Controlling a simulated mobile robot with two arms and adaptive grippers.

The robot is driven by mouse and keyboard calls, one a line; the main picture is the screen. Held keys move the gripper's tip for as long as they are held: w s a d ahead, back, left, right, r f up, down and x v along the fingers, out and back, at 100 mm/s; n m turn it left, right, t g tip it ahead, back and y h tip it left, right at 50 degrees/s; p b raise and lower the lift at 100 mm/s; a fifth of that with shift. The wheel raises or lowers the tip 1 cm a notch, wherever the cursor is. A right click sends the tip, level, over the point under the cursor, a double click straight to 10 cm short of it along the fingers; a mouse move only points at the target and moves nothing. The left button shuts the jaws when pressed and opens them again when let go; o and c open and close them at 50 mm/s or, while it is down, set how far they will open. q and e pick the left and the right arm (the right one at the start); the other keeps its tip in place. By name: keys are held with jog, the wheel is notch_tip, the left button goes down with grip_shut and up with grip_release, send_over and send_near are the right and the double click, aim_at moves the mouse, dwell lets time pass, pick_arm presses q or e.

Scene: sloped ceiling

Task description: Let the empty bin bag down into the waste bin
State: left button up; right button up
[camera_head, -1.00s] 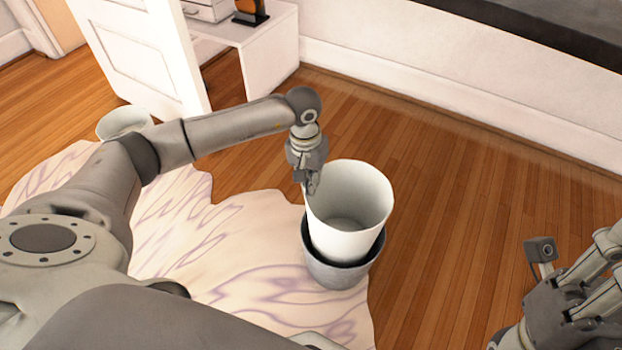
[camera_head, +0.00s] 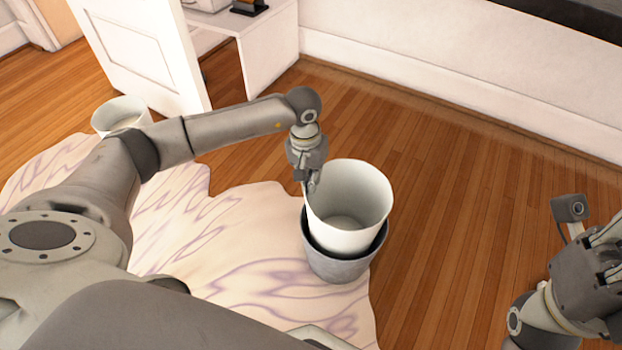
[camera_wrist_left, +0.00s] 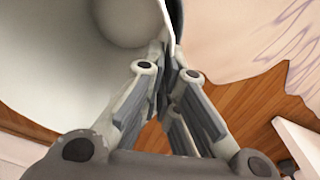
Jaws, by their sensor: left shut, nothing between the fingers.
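The empty bin bag (camera_head: 345,225), a white open-topped, stiff-looking shape, stands upright with its lower part inside the grey waste bin (camera_head: 338,268). Its upper part rises well above the bin's rim. My left gripper (camera_head: 312,190) is at the left side of the bag's rim, fingers pointing down. In the left wrist view the fingers (camera_wrist_left: 177,60) meet at the edge of the white bag (camera_wrist_left: 60,60); they are shut, with no bag clearly pinched between them. My right gripper (camera_head: 600,265) is at the right edge, apart from the bin and partly cut off.
The bin stands at the edge of a pale patterned rug (camera_head: 240,225) on a wooden floor (camera_head: 450,190). Another white container (camera_head: 121,115) stands back left. A white door (camera_head: 140,50) and white shelf unit (camera_head: 270,50) are behind. Floor to the bin's right is clear.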

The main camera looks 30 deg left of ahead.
pick_arm(q)
jog(key=o, duration=0.5)
jog(key=shift+o, duration=0.2)
notch_tip(320, 180, up, 12)
jog(key=shift+a, duration=0.45)
